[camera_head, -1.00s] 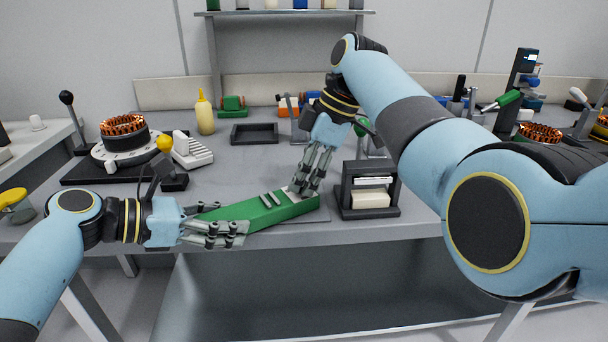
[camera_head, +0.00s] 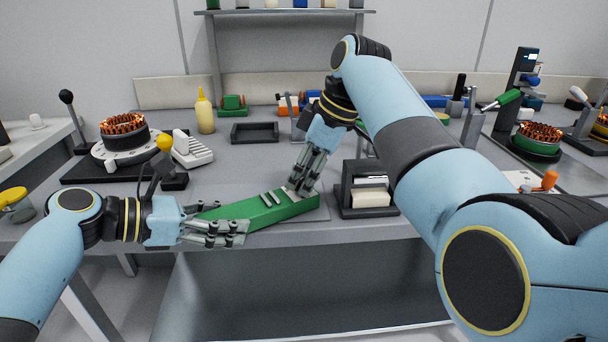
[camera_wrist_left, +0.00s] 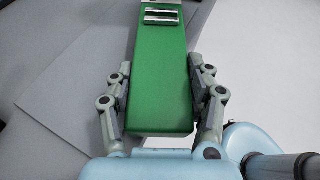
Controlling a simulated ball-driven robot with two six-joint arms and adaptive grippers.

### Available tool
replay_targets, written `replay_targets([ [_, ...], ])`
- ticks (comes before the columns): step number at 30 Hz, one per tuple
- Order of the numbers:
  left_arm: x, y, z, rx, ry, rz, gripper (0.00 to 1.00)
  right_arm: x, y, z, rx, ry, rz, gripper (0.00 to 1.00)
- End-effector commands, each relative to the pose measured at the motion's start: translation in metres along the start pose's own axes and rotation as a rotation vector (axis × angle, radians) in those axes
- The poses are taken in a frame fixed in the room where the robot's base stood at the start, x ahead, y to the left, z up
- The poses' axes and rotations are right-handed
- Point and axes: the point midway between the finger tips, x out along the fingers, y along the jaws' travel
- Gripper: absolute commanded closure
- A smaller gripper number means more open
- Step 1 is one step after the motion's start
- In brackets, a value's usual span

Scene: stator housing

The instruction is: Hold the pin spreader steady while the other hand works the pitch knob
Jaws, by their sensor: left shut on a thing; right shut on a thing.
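The pin spreader (camera_head: 262,211) is a long green block with small metal bars on top, lying on a mat near the bench's front edge. My left gripper (camera_head: 240,233) is shut on its left end, with fingers along both sides. In the left wrist view the green body (camera_wrist_left: 160,85) sits between the fingers of the left gripper (camera_wrist_left: 162,95). My right gripper (camera_head: 300,188) comes down from above at the spreader's right end. It is shut there, its fingers around the spot where the pitch knob would be; the knob itself is hidden.
A dark stand with a pale block (camera_head: 370,197) stands close right of the spreader. Behind are an empty dark tray (camera_head: 254,132), a yellow bottle (camera_head: 204,112) and a wound stator on a turntable (camera_head: 122,150). Bare bench lies between tray and spreader.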

Motion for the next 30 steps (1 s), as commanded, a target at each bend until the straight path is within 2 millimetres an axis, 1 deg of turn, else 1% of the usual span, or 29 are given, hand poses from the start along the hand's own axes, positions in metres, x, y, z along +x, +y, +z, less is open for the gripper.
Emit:
replay_targets([
  [1,0.000,0.000,-0.001,0.000,0.001,-0.001,0.88,0.000,0.001,0.001,0.000,-0.002,0.001,1.00],
  [2,0.000,0.000,-0.001,0.000,0.001,-0.001,0.88,0.000,0.001,0.001,0.000,-0.002,0.001,0.74],
  [7,0.000,0.000,-0.001,0.000,0.001,-0.001,0.88,0.000,0.000,0.001,0.000,-0.002,0.000,0.52],
  [15,0.000,0.000,-0.001,0.000,0.001,-0.001,0.88,-0.001,0.000,0.000,-0.001,0.000,0.000,0.52],
  [17,0.000,0.000,-0.001,-0.001,0.001,-0.001,0.88,-0.004,0.001,0.000,-0.001,0.000,0.001,0.52],
  [19,0.000,0.000,-0.001,-0.001,0.001,0.000,0.88,-0.012,0.001,0.000,-0.001,0.001,0.002,0.52],
  [23,0.000,0.000,-0.001,-0.001,0.001,0.000,0.88,-0.037,0.001,0.000,-0.002,0.002,0.004,0.52],
  [27,0.000,0.000,-0.001,-0.001,0.001,0.000,0.88,-0.070,0.002,0.000,-0.002,0.000,0.005,0.52],
  [30,0.000,0.000,-0.001,-0.001,0.001,0.000,0.88,-0.090,0.001,0.000,-0.001,0.000,0.003,0.52],
])
